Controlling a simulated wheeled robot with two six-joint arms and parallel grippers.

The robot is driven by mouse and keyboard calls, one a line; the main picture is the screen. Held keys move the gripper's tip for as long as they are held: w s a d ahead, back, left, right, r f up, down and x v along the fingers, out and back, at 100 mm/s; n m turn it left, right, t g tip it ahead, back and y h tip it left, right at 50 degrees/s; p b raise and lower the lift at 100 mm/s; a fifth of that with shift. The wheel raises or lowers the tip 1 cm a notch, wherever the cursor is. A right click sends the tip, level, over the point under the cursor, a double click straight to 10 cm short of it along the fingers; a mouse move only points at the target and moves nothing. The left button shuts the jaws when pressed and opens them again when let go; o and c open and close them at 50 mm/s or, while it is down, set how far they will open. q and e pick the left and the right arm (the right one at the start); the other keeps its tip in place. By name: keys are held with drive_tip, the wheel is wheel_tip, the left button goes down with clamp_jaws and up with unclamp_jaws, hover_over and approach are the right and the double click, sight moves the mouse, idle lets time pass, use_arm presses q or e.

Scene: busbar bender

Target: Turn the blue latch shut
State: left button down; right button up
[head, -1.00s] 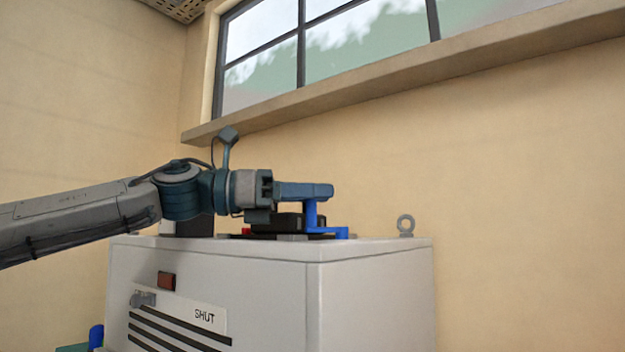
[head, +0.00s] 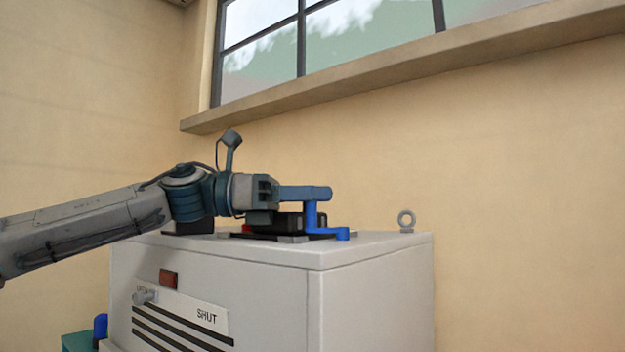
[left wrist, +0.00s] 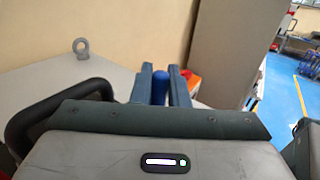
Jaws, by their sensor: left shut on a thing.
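The blue latch (head: 312,218) is a cranked blue piece on top of the grey cabinet (head: 375,268), by the cabinet's near right part. Its upright part rises to my left gripper (head: 318,193), and its foot reaches right, low over the cabinet top. My left gripper is shut on the latch's upper end. In the left wrist view the blue end (left wrist: 160,86) stands between the two fingers. The fingers hide its top in the head view. My right gripper is in neither view.
A dark block (head: 285,222) sits under the left gripper on the cabinet top. A grey lifting eye (head: 406,220) stands at the right. A plate marked SHUT (head: 206,317) and a small knob (head: 144,295) are on the cabinet front. A window ledge (head: 400,65) runs above.

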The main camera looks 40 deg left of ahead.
use_arm(q)
drive_tip(key=c, duration=1.5)
unclamp_jaws()
drive_tip(key=shift+a+r+b, duration=0.15)
drive_tip(key=shift+r+b, duration=0.15)
drive_tip(key=shift+r, duration=0.2)
wheel_tip(320, 180, up, 3)
drive_tip(key=shift+f, duration=0.2)
drive_tip(key=shift+s+d+f+b, duration=0.3)
drive_tip(key=shift+s+d+b, duration=0.5)
drive_tip(key=shift+b, duration=0.15)
drive_tip(key=s+d+b, duration=0.1)
drive_tip(key=s+d, duration=0.2)
drive_tip(key=s+d+r+b, duration=0.1)
drive_tip(key=s+d, duration=0.2)
drive_tip(key=s, duration=0.1)
drive_tip(key=s+d+r+b, duration=0.1)
drive_tip(key=s+d+b, duration=0.1)
drive_tip(key=s+d, duration=0.1)
drive_tip(key=shift+s, duration=0.35)
